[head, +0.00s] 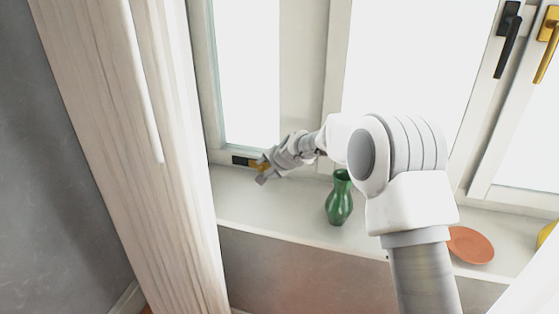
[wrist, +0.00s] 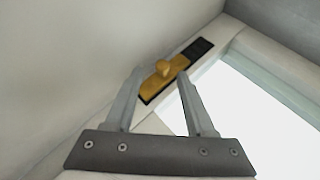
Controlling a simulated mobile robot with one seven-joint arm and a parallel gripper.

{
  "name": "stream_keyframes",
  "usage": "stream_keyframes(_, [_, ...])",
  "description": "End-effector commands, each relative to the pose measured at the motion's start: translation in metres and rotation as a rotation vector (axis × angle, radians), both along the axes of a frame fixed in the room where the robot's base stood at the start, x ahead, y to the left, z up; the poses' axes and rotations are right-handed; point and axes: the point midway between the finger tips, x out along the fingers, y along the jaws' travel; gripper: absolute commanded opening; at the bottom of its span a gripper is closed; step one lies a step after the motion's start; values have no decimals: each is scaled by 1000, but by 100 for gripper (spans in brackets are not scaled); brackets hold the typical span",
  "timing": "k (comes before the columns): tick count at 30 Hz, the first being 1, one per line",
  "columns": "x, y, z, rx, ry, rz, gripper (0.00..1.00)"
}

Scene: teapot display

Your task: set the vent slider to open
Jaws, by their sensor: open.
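The vent slider is a yellow plate with a small knob (wrist: 163,69), set on a dark vent strip (wrist: 201,47) on the lower window frame. In the wrist view the yellow part covers the lower left of the strip, and the dark part shows at the upper right. In the head view the dark vent strip (head: 239,160) is at the frame's lower left corner, with the yellow slider (head: 256,164) partly behind my gripper (head: 263,171). My gripper (wrist: 160,82) is open, its fingertips on either side of the knob. Whether they touch it I cannot tell.
A green vase (head: 339,200) stands on the sill (head: 275,205) below my forearm. An orange saucer (head: 470,245) lies right of my arm. A pale curtain (head: 130,150) hangs at the left, near the vent. Black (head: 508,40) and gold (head: 547,45) window handles are at upper right.

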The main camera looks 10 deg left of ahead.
Motion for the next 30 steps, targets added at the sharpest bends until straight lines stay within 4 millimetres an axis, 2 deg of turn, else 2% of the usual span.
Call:
stream_keyframes(3, [-12,-12,18,1,-3,-3,55])
stream_keyframes(18, [-67,-58,79,-2,-2,-2,55])
stream_keyframes(24, [-82,-70,95,-2,-1,-1,55])
stream_keyframes(30, [-87,-74,100,-2,1,-1,55])
